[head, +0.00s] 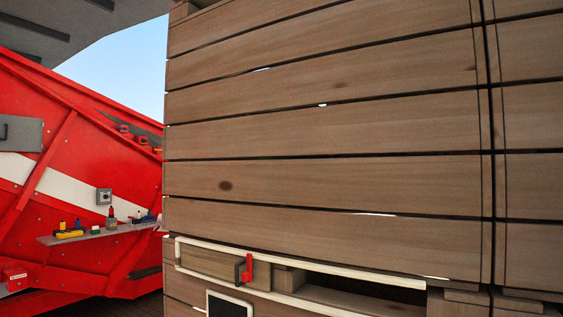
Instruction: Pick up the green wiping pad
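I cannot make out a green wiping pad for certain in the head view. A narrow grey shelf (98,235) on the side of the red machine holds several small items, too small to tell apart well. Among them are a yellow item (70,234), a red-topped bottle (111,212) and a blue item (149,217). My gripper is not in view.
A tall wooden slatted crate (330,150) fills the middle and right, close to me. A red and black fitting (244,268) sits at its lower slats, above a dark framed panel (228,305). The red machine (100,130) stands behind at the left.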

